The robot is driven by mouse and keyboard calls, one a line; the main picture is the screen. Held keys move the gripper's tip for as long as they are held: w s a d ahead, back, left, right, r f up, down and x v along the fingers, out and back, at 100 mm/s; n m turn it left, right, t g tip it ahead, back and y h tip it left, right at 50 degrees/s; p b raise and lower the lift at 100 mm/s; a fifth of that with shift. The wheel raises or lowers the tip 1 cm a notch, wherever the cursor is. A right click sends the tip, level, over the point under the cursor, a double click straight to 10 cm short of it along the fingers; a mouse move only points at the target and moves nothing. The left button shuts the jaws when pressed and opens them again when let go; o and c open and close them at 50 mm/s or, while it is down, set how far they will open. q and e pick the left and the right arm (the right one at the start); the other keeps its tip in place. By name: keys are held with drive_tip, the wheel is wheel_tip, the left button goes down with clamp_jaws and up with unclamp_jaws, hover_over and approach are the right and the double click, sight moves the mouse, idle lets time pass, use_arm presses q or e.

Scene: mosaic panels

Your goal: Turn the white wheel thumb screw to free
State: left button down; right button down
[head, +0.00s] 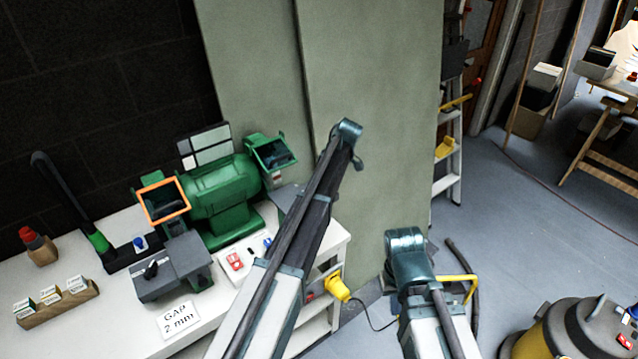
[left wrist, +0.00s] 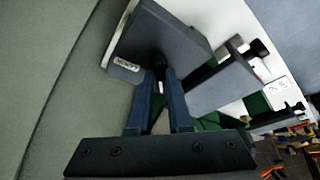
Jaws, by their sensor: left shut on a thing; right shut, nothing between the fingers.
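The green bench grinder (head: 222,193) stands on the white bench, with a grey tool rest (head: 172,265) at its left wheel and another partly behind my left arm. In the left wrist view, my left gripper (left wrist: 160,80) is shut on a small dark thumb screw (left wrist: 160,63) beneath a grey tool rest (left wrist: 165,35). The fingers cover most of the screw, so its turn cannot be read. A small label (left wrist: 126,64) sits on the rest's edge, its lettering too small to read surely. My left arm hides this gripper in the head view. The right arm shows, but no right fingertips do.
A "GAP 2 mm" card (head: 180,319), a rack of small boxes (head: 57,301) and a red-capped bottle (head: 37,246) are on the bench (head: 115,325). A yellow vacuum (head: 570,330) stands on the floor at right.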

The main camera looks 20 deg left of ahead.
use_arm(q)
drive_tip(key=shift+n, duration=0.5)
drive_tip(key=c, duration=0.8)
unclamp_jaws()
drive_tip(key=shift+c, duration=0.2)
drive_tip(key=shift+r, duration=0.1)
drive_tip(key=p+v, duration=1.2)
drive_tip(key=v, duration=0.1)
drive_tip(key=shift+w+r+p, duration=0.25)
drive_tip(key=shift+w+p, duration=0.05)
drive_tip(key=shift+p, duration=0.1)
drive_tip(key=shift+d, duration=0.1)
